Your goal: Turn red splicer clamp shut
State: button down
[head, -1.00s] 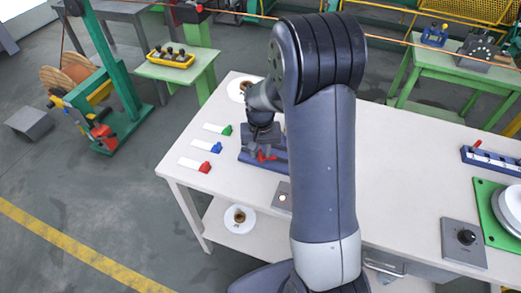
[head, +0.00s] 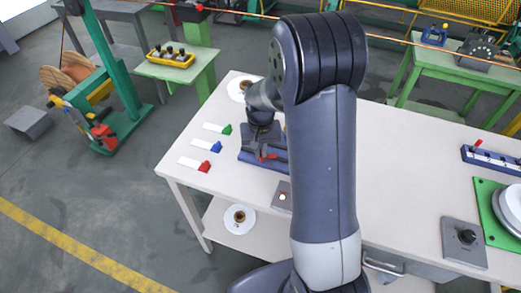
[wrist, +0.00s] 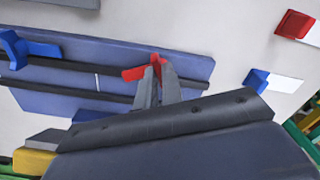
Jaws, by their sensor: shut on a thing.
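The red splicer clamp (wrist: 134,74) is a small red lever on the blue splicer base (wrist: 200,66), which has dark rails. My gripper (wrist: 157,72) is shut on the red clamp, with its fingertips on either side of it in the wrist view. In the head view my gripper (head: 257,148) reaches down over the blue base (head: 248,158), and the red clamp (head: 266,156) shows just beside the fingers. A blue clamp lever (wrist: 16,48) stands at the other end of the base. The gripped part of the red clamp is partly hidden by the fingers.
Green (head: 227,130), blue (head: 216,147) and red (head: 204,167) tagged pieces lie left of the base on the white table (head: 410,190). A small box with a lit button (head: 283,197) sits in front. A knob box (head: 465,240) stands farther right.

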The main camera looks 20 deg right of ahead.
jog(key=n+b, duration=0.1)
jog(key=n, duration=0.5)
jog(key=shift+n+b, duration=0.3)
jog(key=shift+b, duration=0.05)
jog(key=n+b, duration=0.1)
jog(key=n, duration=0.4)
jog(key=shift+n, duration=0.4)
jog(key=c, duration=1.6)
grip_release()
jog(key=shift+o, duration=0.2)
notch_tip(320, 180, up, 11)
jog(key=shift+f, duration=0.15)
